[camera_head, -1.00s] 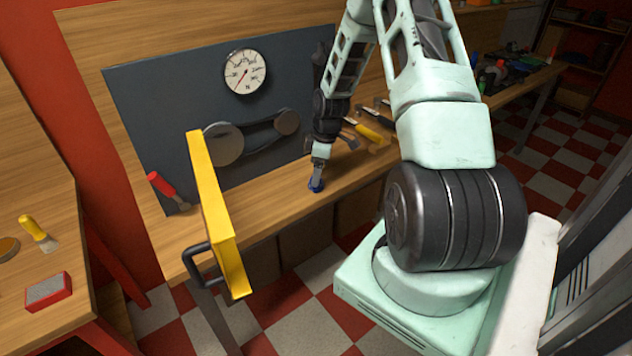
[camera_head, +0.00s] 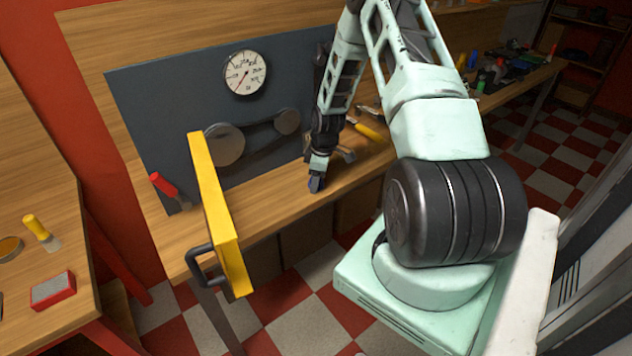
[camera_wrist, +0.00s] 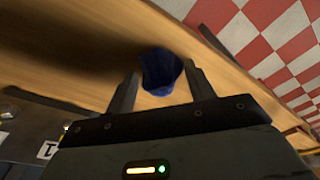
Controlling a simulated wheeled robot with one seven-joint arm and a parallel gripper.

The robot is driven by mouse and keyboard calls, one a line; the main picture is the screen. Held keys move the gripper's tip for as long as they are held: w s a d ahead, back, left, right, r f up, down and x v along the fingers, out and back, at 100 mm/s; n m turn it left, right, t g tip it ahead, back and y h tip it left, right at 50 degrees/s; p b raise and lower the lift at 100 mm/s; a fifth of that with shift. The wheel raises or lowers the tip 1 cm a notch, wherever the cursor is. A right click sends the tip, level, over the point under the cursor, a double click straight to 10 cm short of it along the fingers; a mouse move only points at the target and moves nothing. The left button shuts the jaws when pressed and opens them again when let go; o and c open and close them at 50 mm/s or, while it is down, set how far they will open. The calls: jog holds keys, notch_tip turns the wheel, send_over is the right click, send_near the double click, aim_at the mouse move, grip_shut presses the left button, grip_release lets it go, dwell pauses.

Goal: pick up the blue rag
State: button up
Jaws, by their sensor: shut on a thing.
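The blue rag (camera_wrist: 160,72) is a small dark blue crumpled cloth, seen between the two fingers of my gripper (camera_wrist: 158,85) in the wrist view. The gripper is shut on it. In the head view my gripper (camera_head: 316,184) points down at the front part of the wooden bench, and a bit of blue shows at its tip. I cannot tell whether the rag still touches the bench top. The gripper's fingers hide part of the rag.
The wooden bench (camera_head: 270,207) carries a dark panel with a round gauge (camera_head: 245,72) and a belt with pulleys (camera_head: 224,145). A red-handled tool (camera_head: 165,186) leans left. A yellow-handled tool (camera_head: 368,132) lies behind my gripper.

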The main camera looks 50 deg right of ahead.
notch_tip(320, 180, up, 10)
jog(key=shift+b, duration=1.05)
jog(key=shift+o, duration=0.4)
